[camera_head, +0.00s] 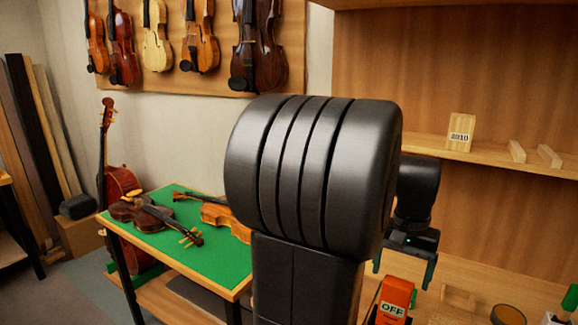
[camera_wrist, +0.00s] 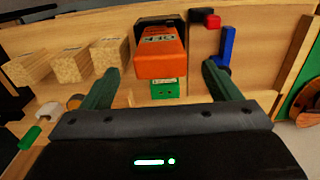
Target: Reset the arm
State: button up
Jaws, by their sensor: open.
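My gripper (camera_head: 402,280) hangs over the bench at the right in the head view, partly behind my own black arm. In the wrist view its two green fingers (camera_wrist: 160,70) are spread wide apart with nothing held between them. An orange device (camera_head: 394,300) marked OFF stands close to the gripper in the head view. In the wrist view the orange device (camera_wrist: 160,62) shows beyond the fingertips, apart from both fingers, with a green part (camera_wrist: 166,89) below it. My arm hides much of the middle of the head view.
Wooden blocks (camera_wrist: 72,66) stand left of the gripper in the wrist view; a blue piece (camera_wrist: 226,46) stands near the right finger. A shelf (camera_head: 428,144) with a labelled block (camera_head: 461,131) runs behind. A green-topped table (camera_head: 218,262) with violins stands left.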

aim_at(396, 296)
notch_tip(396, 296, down, 7)
jog(key=shift+r, duration=0.55)
jog(key=shift+f, duration=0.1)
notch_tip(396, 296, up, 13)
notch_tip(396, 296, down, 14)
notch_tip(396, 296, up, 5)
jog(key=p, duration=0.3)
jog(key=shift+r+p, duration=1.2)
jog(key=shift+r, duration=1.05)
jog(key=shift+f, duration=0.1)
